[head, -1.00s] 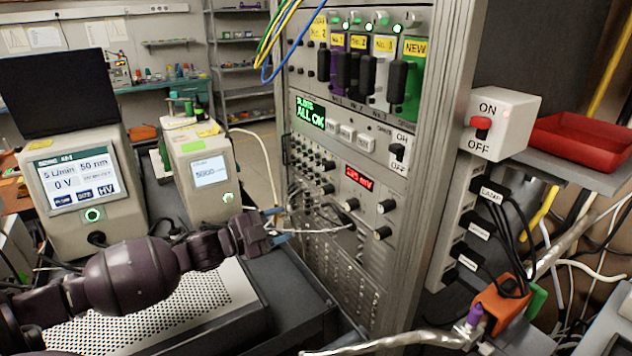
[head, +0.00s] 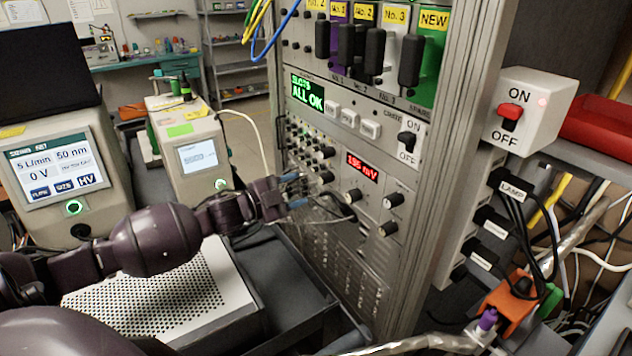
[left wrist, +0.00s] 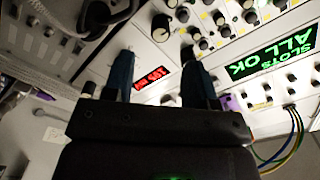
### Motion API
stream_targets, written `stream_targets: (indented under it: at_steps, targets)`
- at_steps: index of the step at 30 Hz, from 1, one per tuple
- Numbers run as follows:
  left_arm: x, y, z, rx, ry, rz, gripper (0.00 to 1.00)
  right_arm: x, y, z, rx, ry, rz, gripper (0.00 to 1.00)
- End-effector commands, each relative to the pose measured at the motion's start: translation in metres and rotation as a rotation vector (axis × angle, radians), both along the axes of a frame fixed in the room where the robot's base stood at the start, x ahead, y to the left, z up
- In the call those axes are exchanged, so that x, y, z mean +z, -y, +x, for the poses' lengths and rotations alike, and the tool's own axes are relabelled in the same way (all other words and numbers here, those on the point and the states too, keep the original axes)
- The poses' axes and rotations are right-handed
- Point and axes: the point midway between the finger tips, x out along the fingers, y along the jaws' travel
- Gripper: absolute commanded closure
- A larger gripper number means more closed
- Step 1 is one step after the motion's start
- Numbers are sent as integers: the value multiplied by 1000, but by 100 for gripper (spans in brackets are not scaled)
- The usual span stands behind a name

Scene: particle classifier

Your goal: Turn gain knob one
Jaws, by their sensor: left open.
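The rack panel (head: 345,235) carries several black round knobs around a red mV display (head: 362,167). Dark knobs sit below the display (head: 355,196) and to its right (head: 394,200). I cannot read which one is gain knob one. My left gripper (head: 293,190) is open and empty in front of the panel, left of the display. In the left wrist view its two blue fingers (left wrist: 160,75) stand apart, with the red display (left wrist: 150,78) seen between them. Knobs (left wrist: 161,28) show beyond the fingertips, apart from them. My right gripper is not in view.
Cables (head: 335,212) hang at the panel near my left gripper. A green "ALL OK" screen (head: 308,94) is above. A metal rack post (head: 440,170) stands to the right. A perforated plate (head: 165,305) lies below my left arm. Instruments (head: 60,175) stand at left.

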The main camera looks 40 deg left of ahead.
Motion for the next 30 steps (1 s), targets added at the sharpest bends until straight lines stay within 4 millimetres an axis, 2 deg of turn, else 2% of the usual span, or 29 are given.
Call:
stream_targets:
  at_steps: [6, 12, 18, 26, 27, 30]
  targets:
    - [1, 12, 29, -2, 3, 0, 48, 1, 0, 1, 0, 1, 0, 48]
    - [0, 20, 47, -1, 1, 0, 48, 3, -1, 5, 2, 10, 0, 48]
    - [0, 23, 56, 0, 0, 1, 48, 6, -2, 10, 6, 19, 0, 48]
    - [0, 24, 56, -1, -1, 0, 48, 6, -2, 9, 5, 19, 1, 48]
    - [0, 24, 56, -1, -1, 0, 50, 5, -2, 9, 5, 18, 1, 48]
    - [0, 24, 56, -1, -1, 0, 65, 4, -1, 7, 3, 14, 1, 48]
